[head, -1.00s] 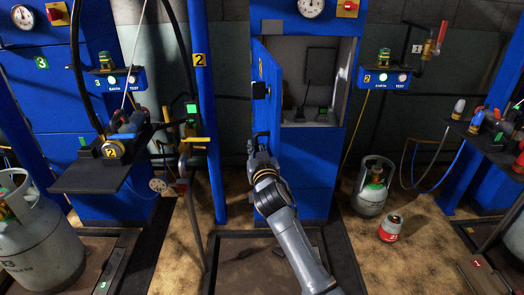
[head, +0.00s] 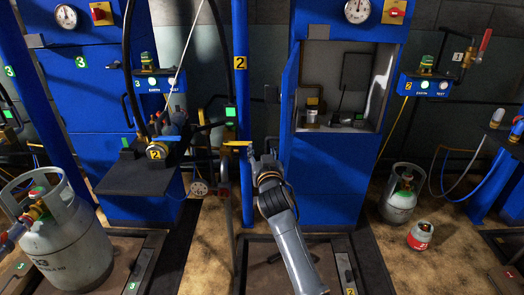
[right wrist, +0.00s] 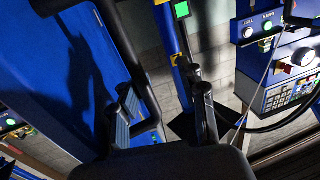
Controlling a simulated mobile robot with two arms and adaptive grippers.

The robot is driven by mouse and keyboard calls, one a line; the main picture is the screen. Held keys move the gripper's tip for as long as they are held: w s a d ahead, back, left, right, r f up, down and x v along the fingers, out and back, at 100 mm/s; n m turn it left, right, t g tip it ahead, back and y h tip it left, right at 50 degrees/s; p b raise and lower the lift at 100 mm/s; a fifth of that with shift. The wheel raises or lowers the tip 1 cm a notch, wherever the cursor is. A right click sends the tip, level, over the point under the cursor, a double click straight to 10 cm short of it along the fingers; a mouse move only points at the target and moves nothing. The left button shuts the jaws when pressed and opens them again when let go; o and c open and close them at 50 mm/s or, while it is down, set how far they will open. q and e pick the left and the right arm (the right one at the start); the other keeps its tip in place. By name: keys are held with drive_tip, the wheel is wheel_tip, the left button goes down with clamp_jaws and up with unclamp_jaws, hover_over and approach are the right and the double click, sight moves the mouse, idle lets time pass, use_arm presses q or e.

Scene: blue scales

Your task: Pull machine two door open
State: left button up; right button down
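Machine two (head: 320,180) is a blue cabinet right of centre in the head view. Its door (head: 289,95) stands open on the left side, seen nearly edge-on, and the compartment (head: 335,62) shows. A dark handle (head: 271,93) sticks out left of the door. My right gripper (head: 262,152) is low and left of the door. In the right wrist view its fingers (right wrist: 165,105) are apart, with a blue panel (right wrist: 65,85) and a black bar (right wrist: 128,55) close to the left finger. I cannot tell whether they touch. My left gripper is not in view.
A blue post (head: 240,110) and a valve stand with a yellow lever (head: 237,143) are close left of my right gripper. A black shelf (head: 125,178) juts out further left. Gas cylinders (head: 398,195) stand right of the cabinet.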

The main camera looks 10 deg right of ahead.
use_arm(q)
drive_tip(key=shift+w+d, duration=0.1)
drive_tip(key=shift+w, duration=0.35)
use_arm(e)
drive_tip(key=shift+w+a+r, duration=0.1)
drive_tip(key=shift+w+a, duration=0.2)
drive_tip(key=shift+a, duration=0.1)
drive_tip(key=c, duration=1.4)
unclamp_jaws()
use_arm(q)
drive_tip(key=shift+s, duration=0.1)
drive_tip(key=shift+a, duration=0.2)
